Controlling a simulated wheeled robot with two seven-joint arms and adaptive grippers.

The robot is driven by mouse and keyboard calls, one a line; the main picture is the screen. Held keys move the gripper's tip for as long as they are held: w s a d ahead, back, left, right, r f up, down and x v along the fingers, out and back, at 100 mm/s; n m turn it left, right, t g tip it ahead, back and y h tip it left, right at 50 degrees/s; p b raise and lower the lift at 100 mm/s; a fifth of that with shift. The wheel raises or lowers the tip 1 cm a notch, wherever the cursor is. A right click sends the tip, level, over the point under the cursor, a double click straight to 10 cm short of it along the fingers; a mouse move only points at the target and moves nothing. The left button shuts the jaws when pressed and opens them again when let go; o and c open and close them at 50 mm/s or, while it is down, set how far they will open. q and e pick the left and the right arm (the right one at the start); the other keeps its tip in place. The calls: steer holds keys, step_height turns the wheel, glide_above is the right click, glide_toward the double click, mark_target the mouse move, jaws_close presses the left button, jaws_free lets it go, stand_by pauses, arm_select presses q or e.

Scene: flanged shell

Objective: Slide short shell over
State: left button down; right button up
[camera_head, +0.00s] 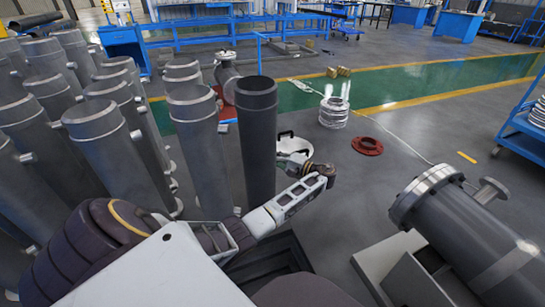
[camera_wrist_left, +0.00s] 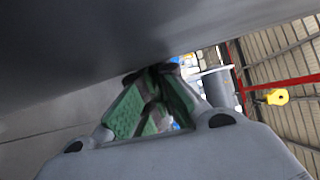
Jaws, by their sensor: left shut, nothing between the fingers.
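A dark grey, open-topped shell (camera_head: 258,140) stands upright in the middle of the head view, right beside a lighter grey shell (camera_head: 203,150). I cannot tell which shell is the short one. A flanged shell (camera_head: 485,245) lies on its side at the right. My left arm reaches past the dark shell's right side; its gripper's pale body (camera_head: 292,144) shows just behind that shell, with the fingertips hidden. In the left wrist view the green-padded fingers (camera_wrist_left: 157,92) are shut and empty, close under a large grey curved surface (camera_wrist_left: 110,40). Contact is unclear. My right gripper is not in view.
Several upright grey shells (camera_head: 110,135) crowd the left side. A grey support (camera_head: 400,272) lies below the flanged shell. A red ring (camera_head: 367,146) and a stack of pale rings (camera_head: 333,112) rest on the floor. Grey floor (camera_head: 420,135) is clear around the red ring.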

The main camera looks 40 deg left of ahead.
arm_select(q)
steer(key=w+d, duration=0.2)
steer(key=d, duration=0.9)
steer(key=shift+w+d, duration=0.25)
steer(key=shift+d, duration=0.05)
steer(key=shift+w+f, duration=0.1)
steer(key=shift+w, duration=0.05)
stand_by(0.4)
